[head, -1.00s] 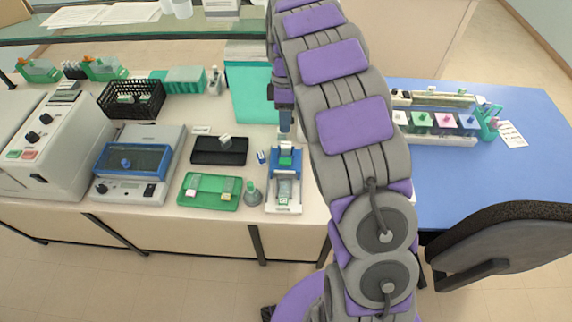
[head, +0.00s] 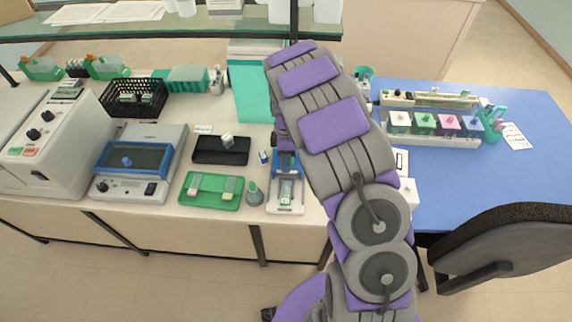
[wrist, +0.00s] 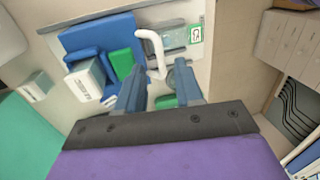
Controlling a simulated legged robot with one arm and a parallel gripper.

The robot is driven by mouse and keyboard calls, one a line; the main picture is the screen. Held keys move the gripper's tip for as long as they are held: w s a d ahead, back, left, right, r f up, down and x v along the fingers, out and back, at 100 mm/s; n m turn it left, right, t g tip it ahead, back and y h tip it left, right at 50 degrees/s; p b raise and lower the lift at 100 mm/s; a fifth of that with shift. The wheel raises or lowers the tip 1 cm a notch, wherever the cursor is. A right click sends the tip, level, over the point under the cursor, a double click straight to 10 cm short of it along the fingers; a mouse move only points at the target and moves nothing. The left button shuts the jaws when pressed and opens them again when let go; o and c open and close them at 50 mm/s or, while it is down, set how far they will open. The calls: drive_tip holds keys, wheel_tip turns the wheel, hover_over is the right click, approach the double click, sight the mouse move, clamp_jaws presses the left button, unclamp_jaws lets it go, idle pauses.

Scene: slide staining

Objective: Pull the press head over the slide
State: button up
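The slide press shows in the head view as a blue and white device (head: 272,196) at the front of the bench. In the wrist view its blue body (wrist: 95,36) carries a white block with print (wrist: 86,83) and a green part (wrist: 122,63). A curved white handle (wrist: 154,46) reaches down toward my fingers. The slide (wrist: 174,38), clear with a green label, lies in the pale bed beyond the handle. My gripper (wrist: 158,76) is open, its fingers apart with the handle's lower end between or just beyond the tips. Contact cannot be told. The arm partly hides the press in the head view.
A green tray (head: 211,204), a black tray (head: 221,157) and a grey-green conical item (head: 254,194) stand left of the press. Coloured staining jars (head: 425,122) stand on the blue table at right.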

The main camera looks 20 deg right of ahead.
drive_tip(key=shift+x, duration=1)
drive_tip(key=shift+c, duration=0.5)
clamp_jaws()
